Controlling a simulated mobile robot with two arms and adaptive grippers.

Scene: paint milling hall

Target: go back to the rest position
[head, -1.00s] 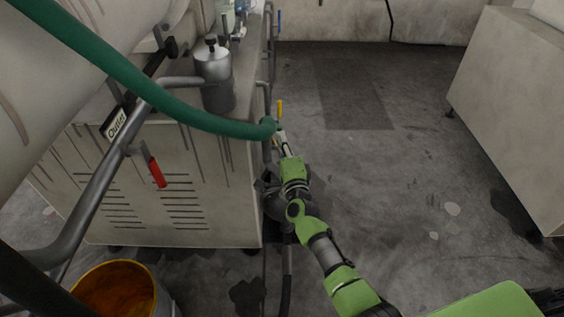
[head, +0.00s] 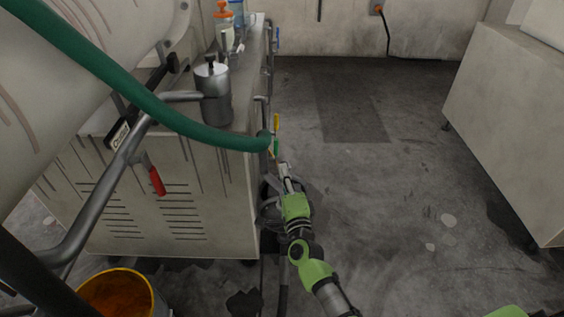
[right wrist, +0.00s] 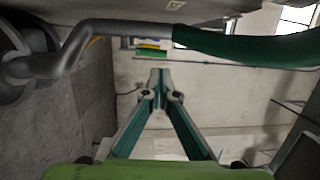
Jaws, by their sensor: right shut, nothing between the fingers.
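My right gripper (head: 284,166) is near the middle of the head view, just right of the grey cabinet's corner and below the end of the green hose (head: 190,130). In the right wrist view its two fingers (right wrist: 160,82) meet at the tips with nothing between them. The green hose also shows at the upper right of the wrist view (right wrist: 250,48), joined to a grey pipe, apart from the fingers. My left gripper is not in view.
The streaked cabinet (head: 160,195) fills the left, with a metal canister (head: 214,95) and bottles on top. A red-handled valve (head: 156,180) hangs at its front. An orange-stained bucket (head: 150,295) stands at lower left. Another cabinet (head: 510,120) stands right. Floor (head: 390,190) between is clear.

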